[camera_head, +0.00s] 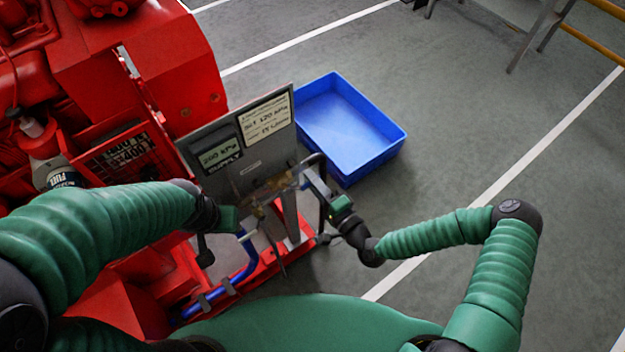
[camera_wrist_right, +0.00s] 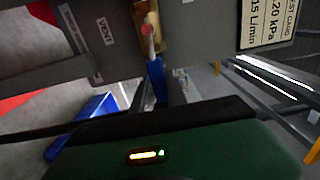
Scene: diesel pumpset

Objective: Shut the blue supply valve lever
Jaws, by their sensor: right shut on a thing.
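The blue supply valve lever (camera_wrist_right: 157,78) shows in the right wrist view, hanging below a brass fitting (camera_wrist_right: 147,28) on the grey panel. Its lower end runs down to my right gripper and is partly hidden there. In the head view my right gripper (camera_head: 312,178) is at the panel's right lower edge, shut on the lever. The brass valve body (camera_head: 275,186) lies just left of it. My left gripper (camera_head: 222,226) is by the panel's lower left, above the blue pipe; its fingers are too dark and covered to read.
The grey panel (camera_head: 205,168) carries a display reading 250 kPa and a test card (camera_head: 265,118). A "VENT" label (camera_wrist_right: 106,31) shows in the wrist view. A blue tray (camera_head: 350,115) stands behind on open floor. Red pump machinery (camera_head: 150,75) fills the left. A blue pipe (camera_head: 238,272) runs low.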

